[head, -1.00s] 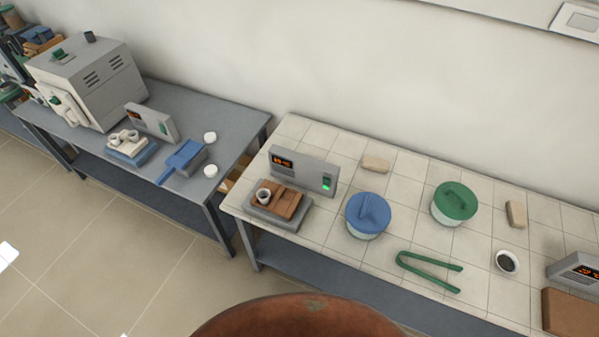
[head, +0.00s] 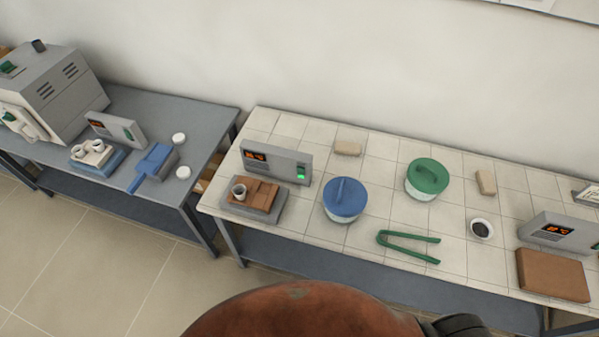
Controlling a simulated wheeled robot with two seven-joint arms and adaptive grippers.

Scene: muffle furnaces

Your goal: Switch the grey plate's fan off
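The grey plate (head: 258,215) lies near the left end of the white tiled table. A brown slab (head: 264,192) with a small light cup (head: 239,192) rests on it. Behind it stands a grey control panel (head: 284,164) with an orange lit display (head: 256,156) at its left and a green lit switch (head: 301,172) at its right. The switch's exact position is too small to tell. Neither of my grippers is in view.
On the tiled table are a blue-lidded pot (head: 345,201), a green-lidded pot (head: 427,179), green tongs (head: 408,244), a dark-filled cup (head: 481,229) and a brown plate (head: 553,275) with another panel (head: 559,232). A grey table (head: 205,118) at left holds a furnace (head: 55,92) and a blue plate (head: 100,167).

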